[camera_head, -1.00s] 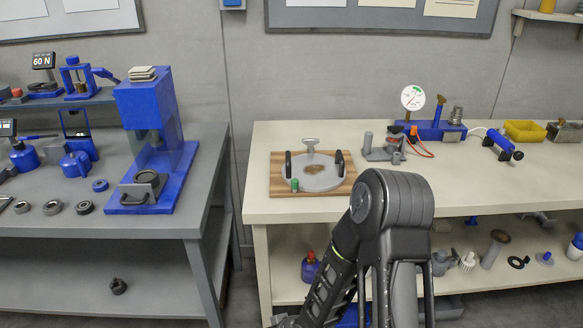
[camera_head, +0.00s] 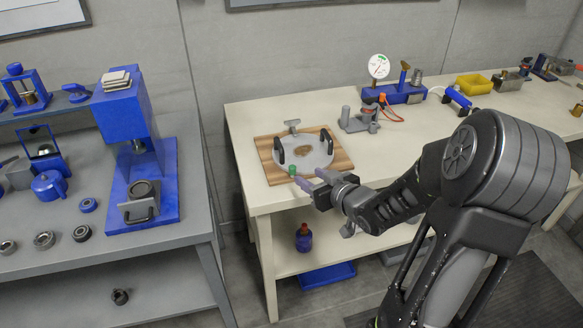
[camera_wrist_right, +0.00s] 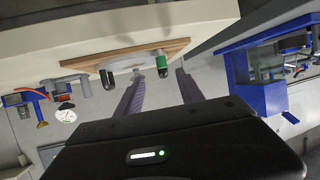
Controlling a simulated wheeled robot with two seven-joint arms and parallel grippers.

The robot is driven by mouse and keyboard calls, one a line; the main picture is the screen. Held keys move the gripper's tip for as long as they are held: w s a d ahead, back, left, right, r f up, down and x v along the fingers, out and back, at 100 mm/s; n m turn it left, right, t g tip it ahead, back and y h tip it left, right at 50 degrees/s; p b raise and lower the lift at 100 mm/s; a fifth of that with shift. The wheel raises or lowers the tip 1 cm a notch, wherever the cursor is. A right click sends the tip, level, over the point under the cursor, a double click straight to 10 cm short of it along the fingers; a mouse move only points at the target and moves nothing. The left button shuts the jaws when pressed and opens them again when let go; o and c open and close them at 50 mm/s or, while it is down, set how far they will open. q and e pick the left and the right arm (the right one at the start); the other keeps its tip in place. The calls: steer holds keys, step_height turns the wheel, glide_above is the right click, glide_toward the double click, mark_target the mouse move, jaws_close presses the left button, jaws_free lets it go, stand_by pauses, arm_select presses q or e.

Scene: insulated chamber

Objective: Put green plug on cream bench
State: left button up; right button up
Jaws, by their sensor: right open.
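The small green plug (camera_head: 293,170) is at the front left of a round metal plate on a wooden board (camera_head: 335,162). The board lies on the left end of the cream bench (camera_head: 425,128). My right gripper (camera_head: 305,178) is open, just right of and in front of the plug. In the right wrist view, the plug (camera_wrist_right: 160,54) appears beyond the fingertips and between the open fingers (camera_wrist_right: 158,75). Whether the gripper touches the board cannot be told. My left gripper is not in view.
Two black handles and a small metal T-piece (camera_head: 292,125) rise around the plate. A grey clamp-like stand (camera_head: 358,120) and a dial gauge (camera_head: 379,66) on a blue base stand behind right. The grey bench with a blue press (camera_head: 140,150) is at left, across a gap.

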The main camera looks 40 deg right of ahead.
mark_target(294, 169)
steer(key=shift+x, duration=1.45)
steer(key=shift+a, duration=0.1)
steer(key=shift+a+p+x, duration=0.2)
steer(key=shift+p+x, duration=0.5)
steer(key=shift+x, duration=1.95)
steer(key=shift+d, duration=0.1)
jaws_close()
